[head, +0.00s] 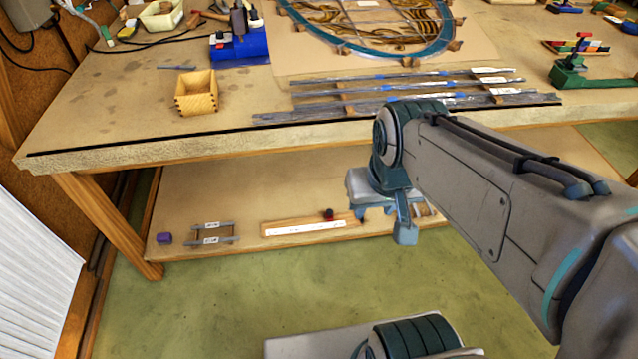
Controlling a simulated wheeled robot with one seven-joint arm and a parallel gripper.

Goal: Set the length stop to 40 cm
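A wooden strip with a white scale (300,228), which looks like the length stop's rule, lies on the low shelf under the bench. A small dark red knob or slider (328,214) sits at its back edge, right of the middle. The scale marks are too small to read. My gripper (388,222) points down in front of the bench edge, just right of the rule in the picture. It covers what lies around the rule's right end. One finger shows clearly; the gap between the fingers cannot be judged. I see nothing held in it.
On the shelf (190,250) are a purple block (164,238) and a small rack with labelled bars (212,233). The bench (120,100) above holds a wooden box (196,93), lead strips (400,92), a round leaded panel (368,50) and a green tool (575,72).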

